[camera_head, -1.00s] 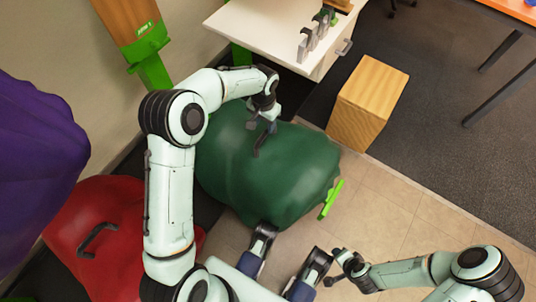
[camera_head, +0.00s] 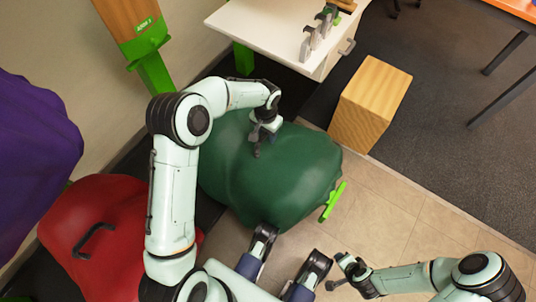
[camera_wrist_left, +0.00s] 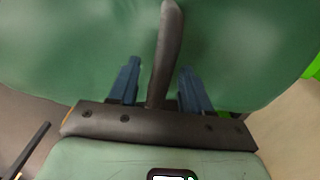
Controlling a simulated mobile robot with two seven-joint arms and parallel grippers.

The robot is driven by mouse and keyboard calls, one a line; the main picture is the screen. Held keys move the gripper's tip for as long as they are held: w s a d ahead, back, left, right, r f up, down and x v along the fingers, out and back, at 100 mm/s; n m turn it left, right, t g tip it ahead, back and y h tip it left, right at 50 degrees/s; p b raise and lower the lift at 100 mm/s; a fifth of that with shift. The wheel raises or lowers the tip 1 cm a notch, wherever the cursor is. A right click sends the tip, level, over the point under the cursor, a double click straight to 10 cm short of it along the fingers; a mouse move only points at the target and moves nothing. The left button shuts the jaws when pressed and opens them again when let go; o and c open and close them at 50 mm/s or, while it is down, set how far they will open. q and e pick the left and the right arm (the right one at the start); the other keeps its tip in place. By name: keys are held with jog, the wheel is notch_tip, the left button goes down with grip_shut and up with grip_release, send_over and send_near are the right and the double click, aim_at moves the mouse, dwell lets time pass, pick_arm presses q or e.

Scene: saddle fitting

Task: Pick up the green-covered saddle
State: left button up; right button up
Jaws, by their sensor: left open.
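The green-covered saddle (camera_head: 300,165) lies as a large rounded lump on the floor in the middle of the head view. It also fills most of the left wrist view (camera_wrist_left: 70,45). A dark handle (camera_wrist_left: 170,40) stands out from its cover. My left gripper (camera_head: 260,145) is over the saddle's top. In the left wrist view its two blue fingers (camera_wrist_left: 160,70) are open, one on each side of the handle, with gaps visible. My right gripper (camera_head: 336,272) is low, off the saddle's lower right, with its fingers apart and nothing visible between them.
A red-covered lump (camera_head: 95,225) with a dark handle is at the lower left, and a purple one (camera_head: 35,150) above it. A wooden block (camera_head: 368,105) stands right of the saddle. A white cabinet (camera_head: 270,35) is behind. Tiled floor (camera_head: 400,190) to the right is clear.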

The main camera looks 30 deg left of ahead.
pick_arm(q)
jog(key=shift+f, duration=0.2)
dwell(0.3)
grip_shut()
dwell(1.2)
jog(key=shift+w+r, duration=0.1)
jog(key=shift+r, duration=0.05)
